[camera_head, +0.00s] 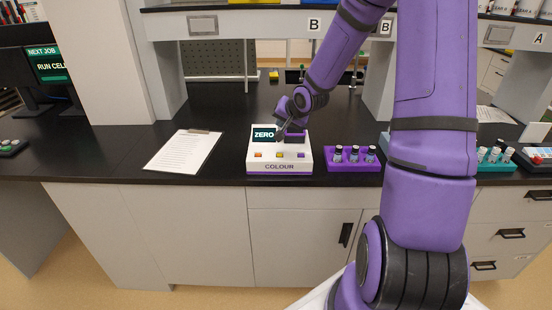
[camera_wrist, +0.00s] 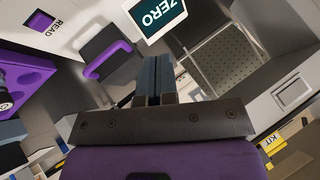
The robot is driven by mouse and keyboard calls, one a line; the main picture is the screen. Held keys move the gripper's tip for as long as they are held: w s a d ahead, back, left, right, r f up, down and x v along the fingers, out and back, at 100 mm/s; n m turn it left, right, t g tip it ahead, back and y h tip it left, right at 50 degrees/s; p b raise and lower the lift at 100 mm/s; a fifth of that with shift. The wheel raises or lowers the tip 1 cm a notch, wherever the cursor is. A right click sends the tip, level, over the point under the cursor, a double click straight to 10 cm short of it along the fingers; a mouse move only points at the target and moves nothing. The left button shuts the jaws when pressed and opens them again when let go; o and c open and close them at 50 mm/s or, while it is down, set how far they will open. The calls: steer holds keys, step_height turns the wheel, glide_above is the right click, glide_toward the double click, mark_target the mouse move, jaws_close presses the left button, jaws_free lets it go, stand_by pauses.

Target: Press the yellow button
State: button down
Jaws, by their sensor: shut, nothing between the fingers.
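The white COLOUR device (camera_head: 265,166) stands on the black bench near its front edge. Its front panel carries an orange button (camera_head: 258,155), a yellow button (camera_head: 280,156) and a purple button (camera_head: 301,155). Its screen (camera_head: 264,134) reads ZERO; the screen also shows in the wrist view (camera_wrist: 160,12). My gripper (camera_head: 287,124) is above the back of the device, behind the button row. In the wrist view its fingers (camera_wrist: 153,72) are shut and empty. That view shows the purple button (camera_wrist: 43,21), labelled READ, but not the yellow one.
A dark lid with purple trim (camera_head: 295,138) is beside the screen; it shows in the wrist view (camera_wrist: 108,50). A purple vial rack (camera_head: 352,165) stands right of the device. A clipboard (camera_head: 184,150) lies to the left. A shelf (camera_head: 235,25) crosses above the bench.

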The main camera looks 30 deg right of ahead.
mark_target(281, 154)
steer(key=shift+f, duration=0.1)
stand_by(0.3)
steer(key=shift+f, duration=4.35)
steer(key=shift+f, duration=0.15)
steer(key=shift+f, duration=0.25)
steer(key=shift+f, duration=0.4)
steer(key=shift+r, duration=0.8)
